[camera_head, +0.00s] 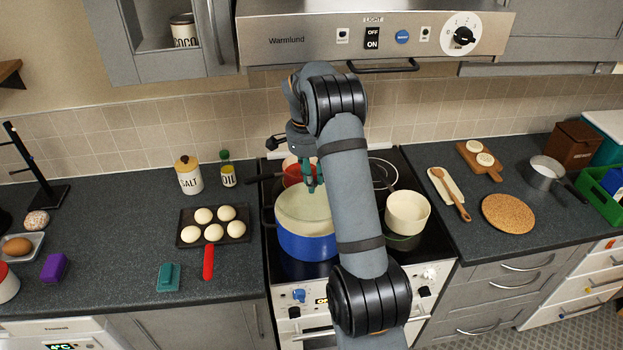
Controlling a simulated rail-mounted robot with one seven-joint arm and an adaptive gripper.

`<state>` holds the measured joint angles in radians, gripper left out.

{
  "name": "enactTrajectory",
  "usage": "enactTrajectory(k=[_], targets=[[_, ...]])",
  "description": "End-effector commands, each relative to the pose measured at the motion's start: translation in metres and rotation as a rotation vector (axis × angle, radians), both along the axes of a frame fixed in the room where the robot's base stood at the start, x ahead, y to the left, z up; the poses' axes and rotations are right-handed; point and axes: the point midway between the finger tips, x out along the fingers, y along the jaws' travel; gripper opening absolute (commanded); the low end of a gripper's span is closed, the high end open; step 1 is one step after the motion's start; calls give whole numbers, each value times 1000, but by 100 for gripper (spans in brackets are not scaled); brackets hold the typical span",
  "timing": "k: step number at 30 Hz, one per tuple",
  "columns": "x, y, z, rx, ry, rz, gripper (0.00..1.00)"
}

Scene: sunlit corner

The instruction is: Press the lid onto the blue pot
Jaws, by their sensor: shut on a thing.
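The blue pot (306,246) stands on the front left of the stove, left of my arm. A pale round surface that looks like the lid (298,205) covers its top. I cannot tell whether the lid is fully seated on the rim or slightly above it. My gripper (312,186) points down over the back right part of the pot's top, shut on the lid. My arm hides the pot's right edge, and the lid's handle is hard to make out.
A red pot (297,174) stands close behind the blue pot. A cream pot (407,213) stands on the stove to the right of my arm. A dark tray of pale buns (213,226) lies on the left counter. The range hood (300,42) hangs above.

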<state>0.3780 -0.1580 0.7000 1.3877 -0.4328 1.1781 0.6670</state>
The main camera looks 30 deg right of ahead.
Motion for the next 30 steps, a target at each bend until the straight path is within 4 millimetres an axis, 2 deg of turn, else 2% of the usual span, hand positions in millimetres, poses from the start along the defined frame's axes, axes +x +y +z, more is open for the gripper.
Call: enactTrajectory(k=[1,2,18,30], targets=[[7,-3,9,-5,-28,-6,0],[7,-3,7,-5,-28,-6,0],[6,-2,-49,-4,-22,-2,0],[6,-2,-52,-4,-21,-1,0]])
